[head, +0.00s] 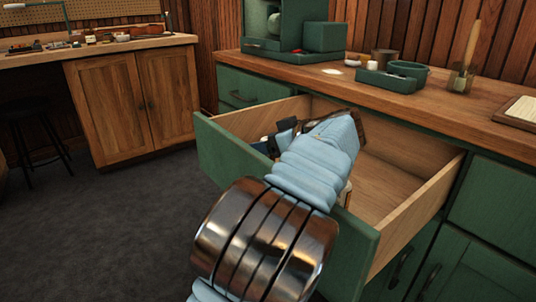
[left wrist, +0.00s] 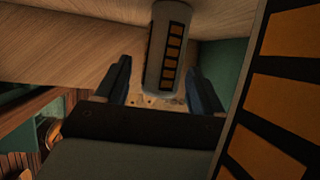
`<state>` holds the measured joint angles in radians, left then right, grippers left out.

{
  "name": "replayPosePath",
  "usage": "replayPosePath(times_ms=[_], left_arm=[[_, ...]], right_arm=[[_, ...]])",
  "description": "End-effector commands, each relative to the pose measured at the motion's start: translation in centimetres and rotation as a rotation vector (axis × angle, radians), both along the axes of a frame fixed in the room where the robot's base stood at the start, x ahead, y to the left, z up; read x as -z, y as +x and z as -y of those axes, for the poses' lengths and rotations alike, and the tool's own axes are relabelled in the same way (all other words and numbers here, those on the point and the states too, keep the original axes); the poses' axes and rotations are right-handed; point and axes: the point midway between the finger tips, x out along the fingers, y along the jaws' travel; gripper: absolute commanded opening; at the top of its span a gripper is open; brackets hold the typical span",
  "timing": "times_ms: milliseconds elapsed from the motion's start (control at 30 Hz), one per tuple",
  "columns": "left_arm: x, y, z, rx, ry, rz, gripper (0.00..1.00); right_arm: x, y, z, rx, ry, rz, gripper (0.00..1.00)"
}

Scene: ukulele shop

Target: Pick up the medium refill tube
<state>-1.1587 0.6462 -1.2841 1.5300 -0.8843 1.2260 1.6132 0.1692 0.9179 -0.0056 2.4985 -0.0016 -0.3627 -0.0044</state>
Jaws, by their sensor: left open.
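My left arm reaches into the open green drawer (head: 405,172), and its dark gripper (head: 284,136) is over the drawer's left part. In the left wrist view, a pale grey refill tube (left wrist: 155,45) with a dark strip of orange squares stands between the open fingers (left wrist: 160,75), with a gap on each side. A second tube with the same strip (left wrist: 290,100) looks larger and closer at the right edge. I cannot tell which one is the medium tube. In the head view my arm hides most of the drawer's contents. My right gripper is not in view.
The drawer's wooden side walls and green front (head: 232,170) stand close around my arm. Its right half looks bare. The wooden counter (head: 440,105) above holds a green tray (head: 388,82) and a glass jar with a brush (head: 461,80). Open floor lies to the left.

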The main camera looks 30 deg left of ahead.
Motion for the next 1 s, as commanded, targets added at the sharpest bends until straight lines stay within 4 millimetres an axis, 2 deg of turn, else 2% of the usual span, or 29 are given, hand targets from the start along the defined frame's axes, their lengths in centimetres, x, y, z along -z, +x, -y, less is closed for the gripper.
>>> replayPosePath(times_ms=[67,433,633,733,1000], left_arm=[[0.0,0.0,0.0,0.0,0.0,0.0,0.68],[0.0,0.0,0.1,0.0,0.0,0.0,0.12],[-0.1,0.0,0.1,0.0,0.001,0.0,0.11],[-0.9,0.0,0.1,0.0,0.001,0.002,0.11],[-6.5,0.0,0.0,0.0,0.0,0.005,0.11]], right_arm=[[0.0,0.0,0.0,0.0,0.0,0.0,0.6],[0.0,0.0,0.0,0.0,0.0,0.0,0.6],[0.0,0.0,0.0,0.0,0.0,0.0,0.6],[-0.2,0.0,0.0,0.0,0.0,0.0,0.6],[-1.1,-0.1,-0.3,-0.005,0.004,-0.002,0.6]])
